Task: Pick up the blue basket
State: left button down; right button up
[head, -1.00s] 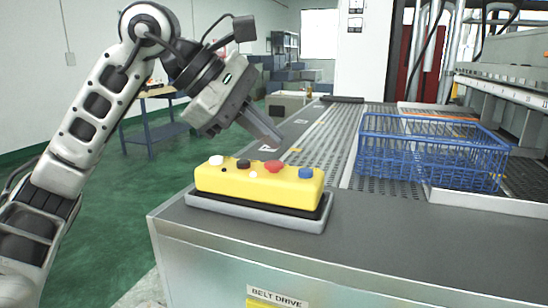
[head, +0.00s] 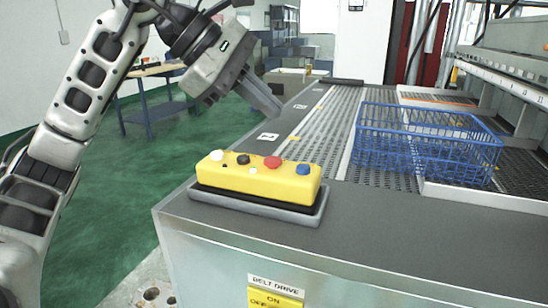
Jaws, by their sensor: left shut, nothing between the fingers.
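The blue basket (head: 425,146) is an open wire basket on the perforated conveyor bed, right of centre in the head view. It looks empty and stands upright. My left gripper (head: 275,109) is shut and empty. It hangs above the left edge of the machine, behind the yellow button box and well to the left of the basket, not touching it. My right gripper is not in the view.
A yellow button box (head: 258,178) with several coloured buttons sits on the front left corner of the machine top (head: 392,203). A metal rail (head: 480,195) lies before the basket. A grey machine housing (head: 510,68) rises at the right. A blue-legged table (head: 150,105) stands at the left.

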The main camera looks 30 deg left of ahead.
aim_at(500, 144)
jog(key=k, duration=1)
